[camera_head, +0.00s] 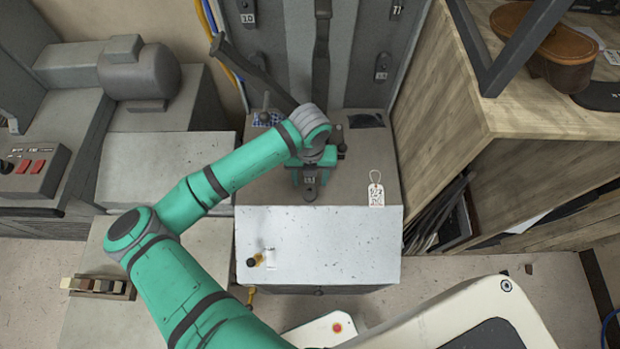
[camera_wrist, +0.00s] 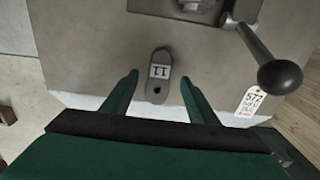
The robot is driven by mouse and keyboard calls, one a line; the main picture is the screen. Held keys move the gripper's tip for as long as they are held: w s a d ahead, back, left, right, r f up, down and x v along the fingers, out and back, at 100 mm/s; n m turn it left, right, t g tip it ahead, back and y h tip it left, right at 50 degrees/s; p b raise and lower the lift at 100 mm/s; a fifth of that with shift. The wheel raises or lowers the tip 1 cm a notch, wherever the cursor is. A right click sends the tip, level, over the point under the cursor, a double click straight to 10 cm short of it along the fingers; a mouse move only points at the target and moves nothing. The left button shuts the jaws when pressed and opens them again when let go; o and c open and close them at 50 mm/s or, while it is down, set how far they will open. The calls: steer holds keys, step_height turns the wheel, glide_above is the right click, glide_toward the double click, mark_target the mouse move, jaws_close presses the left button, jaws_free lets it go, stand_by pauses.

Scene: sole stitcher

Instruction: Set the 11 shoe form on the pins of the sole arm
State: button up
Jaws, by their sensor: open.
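A small dark grey rounded form labelled 11 (camera_wrist: 158,76) lies flat on a grey surface in the wrist view, with a round hole at its near end. My gripper (camera_wrist: 159,80) is open, with one finger on each side of the form and visible gaps between. In the head view the form (camera_head: 310,184) shows below my gripper (camera_head: 310,172), partly hidden by it. I cannot make out the sole arm's pins in either view.
A paper tag (camera_head: 376,192) lies right of the form. A pale metal top (camera_head: 330,245) is mostly clear in front, with a small black knob (camera_head: 250,262). A grey panel (camera_head: 285,50) with labelled dark pieces stands behind. Wooden shelving (camera_head: 440,110) with a brown shoe (camera_head: 545,45) is at right.

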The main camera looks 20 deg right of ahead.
mark_target(310, 183)
step_height(310, 183, up, 10)
stand_by(0.4)
steer(key=shift+a+f, duration=0.1)
